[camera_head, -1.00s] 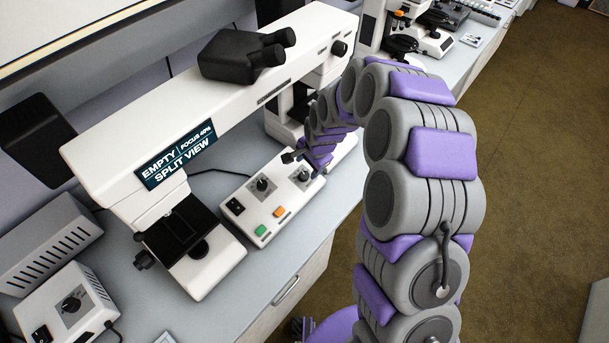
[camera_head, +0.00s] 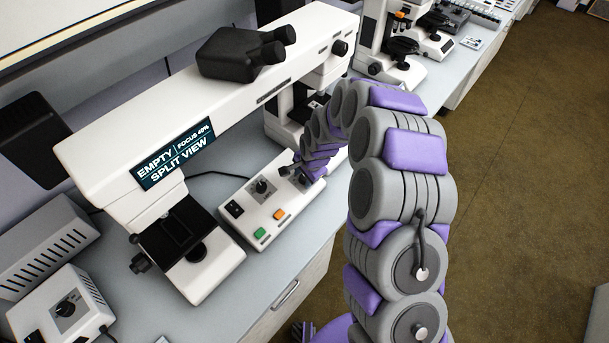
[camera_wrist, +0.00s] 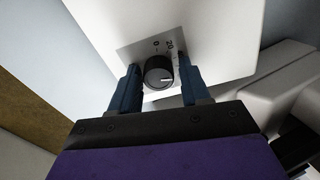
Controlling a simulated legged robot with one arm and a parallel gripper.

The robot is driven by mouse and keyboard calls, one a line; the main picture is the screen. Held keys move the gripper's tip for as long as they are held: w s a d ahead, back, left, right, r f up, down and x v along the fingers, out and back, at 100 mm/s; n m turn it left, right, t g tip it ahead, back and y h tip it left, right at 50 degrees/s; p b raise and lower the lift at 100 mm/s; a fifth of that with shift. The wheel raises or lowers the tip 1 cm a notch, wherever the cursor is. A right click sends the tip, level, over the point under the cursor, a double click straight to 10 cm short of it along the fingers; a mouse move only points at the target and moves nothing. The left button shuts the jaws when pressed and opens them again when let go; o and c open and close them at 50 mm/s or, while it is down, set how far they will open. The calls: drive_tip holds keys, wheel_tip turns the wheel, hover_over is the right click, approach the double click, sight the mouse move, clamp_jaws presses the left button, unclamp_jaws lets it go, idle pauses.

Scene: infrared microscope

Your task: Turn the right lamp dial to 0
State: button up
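The white control box (camera_head: 252,214) stands on the bench under the microscope. Its left dial (camera_head: 262,187) is in plain view; the right dial is hidden behind my gripper (camera_head: 292,169) in the head view. In the wrist view a round black dial (camera_wrist: 158,71) sits on a grey scale plate (camera_wrist: 140,50) with a 0 and a 20 visible. The dial's white pointer line faces right, away from the 0. My gripper (camera_wrist: 158,68) has its two dark blue fingers apart, one on each side of the dial, with narrow gaps showing.
The microscope (camera_head: 215,110) stands above and behind the box; its screen (camera_head: 173,165) reads EMPTY, FOCUS 40%, SPLIT VIEW. The box also has a black switch, a green button (camera_head: 260,232) and an orange button (camera_head: 279,215). Another lamp unit (camera_head: 62,305) stands at lower left.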

drive_tip(key=shift+d, duration=0.1)
drive_tip(key=c, duration=0.7)
drive_tip(key=shift+r+n, duration=0.1)
drive_tip(key=shift+n, duration=0.2)
drive_tip(key=n+p, duration=0.2)
drive_tip(key=n, duration=0.1)
drive_tip(key=shift+n, duration=0.3)
drive_tip(key=n, duration=0.4)
drive_tip(key=shift+p, duration=0.35)
drive_tip(key=n, duration=0.5)
drive_tip(key=shift+b, duration=0.35)
drive_tip(key=shift+n+y+b, duration=0.4)
drive_tip(key=shift+n+b, duration=0.15)
drive_tip(key=shift+n, duration=1.75)
drive_tip(key=shift+w, duration=0.1)
